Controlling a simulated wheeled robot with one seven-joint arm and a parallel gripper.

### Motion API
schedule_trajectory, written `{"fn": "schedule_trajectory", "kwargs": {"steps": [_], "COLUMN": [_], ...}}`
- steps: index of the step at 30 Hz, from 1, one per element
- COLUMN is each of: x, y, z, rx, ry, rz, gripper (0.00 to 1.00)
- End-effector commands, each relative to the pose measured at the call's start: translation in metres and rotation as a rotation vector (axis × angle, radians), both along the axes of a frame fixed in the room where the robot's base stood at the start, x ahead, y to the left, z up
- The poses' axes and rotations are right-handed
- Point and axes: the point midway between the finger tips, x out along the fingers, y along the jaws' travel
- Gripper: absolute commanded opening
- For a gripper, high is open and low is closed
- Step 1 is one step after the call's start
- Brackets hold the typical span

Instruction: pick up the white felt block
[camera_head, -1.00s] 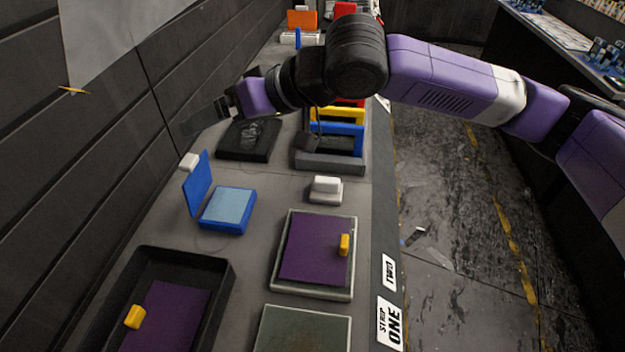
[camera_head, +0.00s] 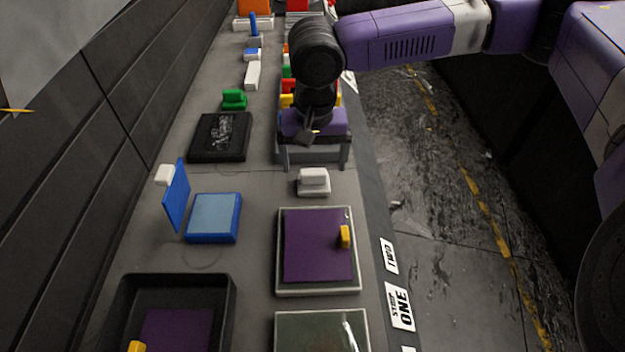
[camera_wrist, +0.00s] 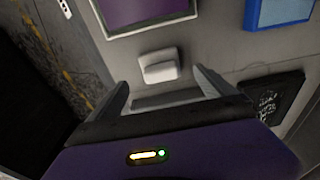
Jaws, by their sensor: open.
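The white felt block (camera_head: 313,176) sits on a pale base on the bench, just above the framed purple sheet in the head view. It also shows in the wrist view (camera_wrist: 159,69), between and a little beyond my fingertips. My gripper (camera_head: 315,162) points down over the bench, just behind the block in the head view. Its two fingers are spread wide with nothing between them; it also shows in the wrist view (camera_wrist: 161,79). The gap between the fingertips and the block is hard to judge.
A framed purple sheet (camera_head: 300,246) with a yellow tab (camera_head: 345,236) lies in front. An open blue box (camera_head: 213,217) with a white knob on its raised lid (camera_head: 177,196) stands left. A black pad (camera_head: 220,137) lies behind it. A dark tray (camera_head: 226,315) is front left.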

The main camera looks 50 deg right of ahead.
Motion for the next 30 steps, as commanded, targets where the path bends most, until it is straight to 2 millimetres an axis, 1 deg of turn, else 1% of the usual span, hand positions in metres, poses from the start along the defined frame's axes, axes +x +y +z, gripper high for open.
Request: {"fn": "schedule_trajectory", "kwargs": {"steps": [4,9,12,16,21,23,24,26,30], "x": [0.002,0.005,0.006,0.006,0.006,0.006,0.006,0.006,0.006], "y": [-0.002,-0.005,-0.006,-0.007,-0.007,-0.007,-0.007,-0.007,-0.007], "z": [-0.014,-0.039,-0.050,-0.055,-0.055,-0.055,-0.055,-0.055,-0.055], "rx": [0.000,0.001,0.000,0.001,0.001,0.001,0.001,0.001,0.001], "ry": [0.000,0.001,-0.001,-0.003,-0.003,-0.003,-0.003,-0.003,-0.003], "rz": [0.001,0.001,0.002,0.001,0.001,0.001,0.001,0.002,0.002], "gripper": [0.94,0.94,0.94,0.94,0.94,0.84,0.76,0.64,0.37]}}
